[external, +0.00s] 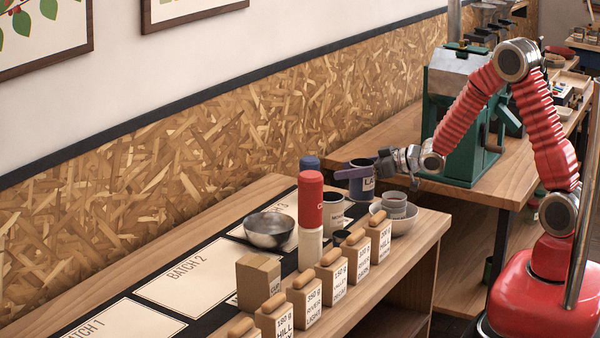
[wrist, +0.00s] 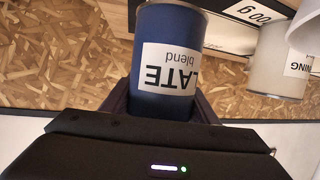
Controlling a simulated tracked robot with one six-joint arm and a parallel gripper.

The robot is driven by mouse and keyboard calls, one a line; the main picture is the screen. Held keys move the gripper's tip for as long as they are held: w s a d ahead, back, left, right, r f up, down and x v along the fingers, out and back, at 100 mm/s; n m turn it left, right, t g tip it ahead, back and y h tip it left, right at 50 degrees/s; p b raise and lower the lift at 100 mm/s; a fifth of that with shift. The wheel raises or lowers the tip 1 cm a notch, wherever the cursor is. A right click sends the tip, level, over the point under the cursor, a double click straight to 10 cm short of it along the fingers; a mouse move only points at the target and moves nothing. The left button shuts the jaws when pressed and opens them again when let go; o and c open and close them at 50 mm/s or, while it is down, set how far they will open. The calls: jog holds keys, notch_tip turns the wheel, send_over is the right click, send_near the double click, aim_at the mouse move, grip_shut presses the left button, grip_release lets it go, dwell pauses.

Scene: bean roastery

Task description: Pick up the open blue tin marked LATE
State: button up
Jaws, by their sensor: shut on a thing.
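The blue tin (wrist: 165,105) fills the middle of the wrist view, its white label reading "LATE blend" upside down. My gripper (wrist: 163,108) is shut on it, with a dark finger on each side. In the external view the tin (external: 362,187) is small, upright and seems to be held above the bench. My gripper (external: 357,172) reaches it from the right, and a grey finger crosses its upper part. The inside of the tin does not show clearly.
Several labelled bags (external: 330,278) line the bench's front edge. A metal bowl (external: 270,230) sits left. A green machine (external: 462,120) stands behind.

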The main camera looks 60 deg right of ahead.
notch_tip(320, 180, up, 6)
jog(key=shift+r, duration=0.2)
dwell(0.8)
